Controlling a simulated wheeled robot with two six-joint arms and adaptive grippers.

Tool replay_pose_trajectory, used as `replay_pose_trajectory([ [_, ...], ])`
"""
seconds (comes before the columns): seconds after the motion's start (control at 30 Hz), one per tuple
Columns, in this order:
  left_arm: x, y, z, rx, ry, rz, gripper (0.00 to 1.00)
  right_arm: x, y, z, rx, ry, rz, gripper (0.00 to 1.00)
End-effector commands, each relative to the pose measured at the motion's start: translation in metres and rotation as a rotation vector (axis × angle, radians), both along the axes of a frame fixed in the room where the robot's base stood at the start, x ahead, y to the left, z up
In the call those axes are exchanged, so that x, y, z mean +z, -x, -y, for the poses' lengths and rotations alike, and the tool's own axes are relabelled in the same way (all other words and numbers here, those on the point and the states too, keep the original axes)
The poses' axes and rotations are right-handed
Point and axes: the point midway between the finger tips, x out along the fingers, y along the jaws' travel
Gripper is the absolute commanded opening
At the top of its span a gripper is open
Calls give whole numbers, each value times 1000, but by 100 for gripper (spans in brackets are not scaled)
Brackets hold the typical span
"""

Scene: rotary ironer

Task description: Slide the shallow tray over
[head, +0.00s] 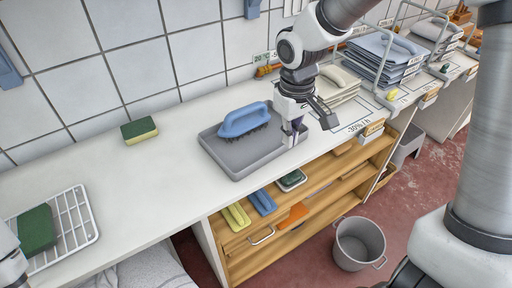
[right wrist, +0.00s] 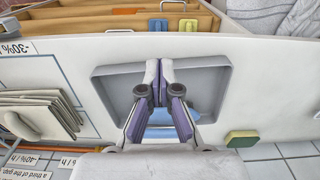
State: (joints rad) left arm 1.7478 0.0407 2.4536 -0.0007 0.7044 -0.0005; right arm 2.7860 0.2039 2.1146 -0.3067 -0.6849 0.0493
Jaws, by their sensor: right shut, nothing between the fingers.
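The shallow grey tray (head: 243,157) lies flat on the white counter. A blue-handled brush (head: 244,121) with dark bristles rests in it. My right gripper (head: 295,135) points down at the tray's right end in the head view, with its fingertips shut and empty. I cannot tell whether they touch the tray. In the right wrist view the shut fingertips (right wrist: 160,68) are in front of the tray (right wrist: 114,92), and they hide its middle and part of the blue brush. A piece of my left arm shows at the left edge of the head view, its fingers out of sight.
A green-yellow sponge (head: 139,128) lies near the tiled wall. A white wire rack (head: 75,226) with a green pad (head: 37,230) stands at the left. The counter between rack and tray is clear. Folded linens (head: 384,57) fill the right. A grey bucket (head: 359,244) stands below.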

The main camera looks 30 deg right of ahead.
Motion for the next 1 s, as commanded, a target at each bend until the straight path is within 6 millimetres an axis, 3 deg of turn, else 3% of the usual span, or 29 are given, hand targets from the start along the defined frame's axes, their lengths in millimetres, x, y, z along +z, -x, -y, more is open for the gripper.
replay_pose_trajectory([
  [0.17, -1, -1, 0, 0, 0, 1, 96, -24, 2, 0, -1, -1, -8, 0],
  [0.5, -7, -1, 0, 0, 0, 1, 96, -99, 2, -1, 0, -1, -7, 0],
  [0.7, 7, -2, 0, 0, 0, 1, 96, -96, -30, -4, 0, 0, -3, 0],
  [1.0, 7, -2, 0, 0, 0, 1, 96, -98, -38, -6, -1, -3, -2, 0],
])
